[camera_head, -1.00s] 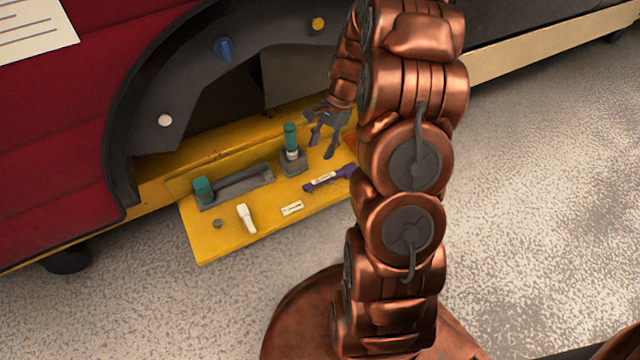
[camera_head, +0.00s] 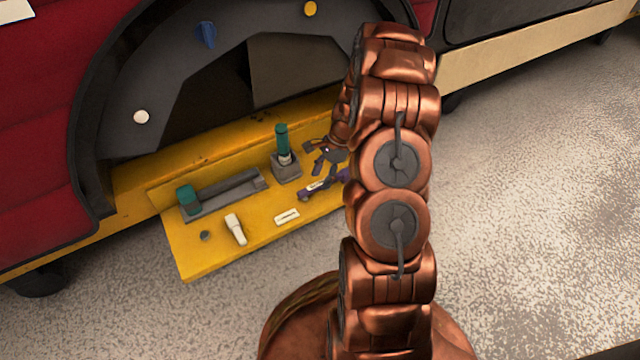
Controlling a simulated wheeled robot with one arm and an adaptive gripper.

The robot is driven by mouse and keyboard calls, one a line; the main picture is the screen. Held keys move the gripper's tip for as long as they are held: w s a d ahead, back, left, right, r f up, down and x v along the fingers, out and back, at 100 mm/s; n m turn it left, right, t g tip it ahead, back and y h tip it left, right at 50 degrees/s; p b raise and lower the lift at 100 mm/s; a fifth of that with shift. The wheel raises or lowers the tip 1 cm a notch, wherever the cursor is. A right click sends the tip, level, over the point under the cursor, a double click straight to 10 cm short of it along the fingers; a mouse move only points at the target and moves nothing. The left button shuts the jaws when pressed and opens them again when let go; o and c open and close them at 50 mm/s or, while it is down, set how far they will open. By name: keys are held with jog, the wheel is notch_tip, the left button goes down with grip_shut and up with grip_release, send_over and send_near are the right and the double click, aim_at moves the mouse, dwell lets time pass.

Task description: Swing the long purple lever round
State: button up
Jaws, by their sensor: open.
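The long purple lever (camera_head: 308,195) lies low on the right part of the yellow panel (camera_head: 200,258), with a pale label on it. Its right end runs behind my arm and is hidden. My gripper (camera_head: 322,172) is open, with its dark fingers pointing down and left just above the lever. I cannot tell whether a finger touches the lever.
A teal-handled upright lever (camera_head: 283,140) on a grey base stands just left of my gripper. Further left are a teal-knobbed slider (camera_head: 188,198), a white switch (camera_head: 236,229), a small dark knob (camera_head: 204,235) and a white label plate (camera_head: 287,217). Floor in front is clear.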

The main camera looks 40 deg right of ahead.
jog(key=shift+b+x, duration=0.3)
jog(key=shift+x, duration=0.8)
grip_shut()
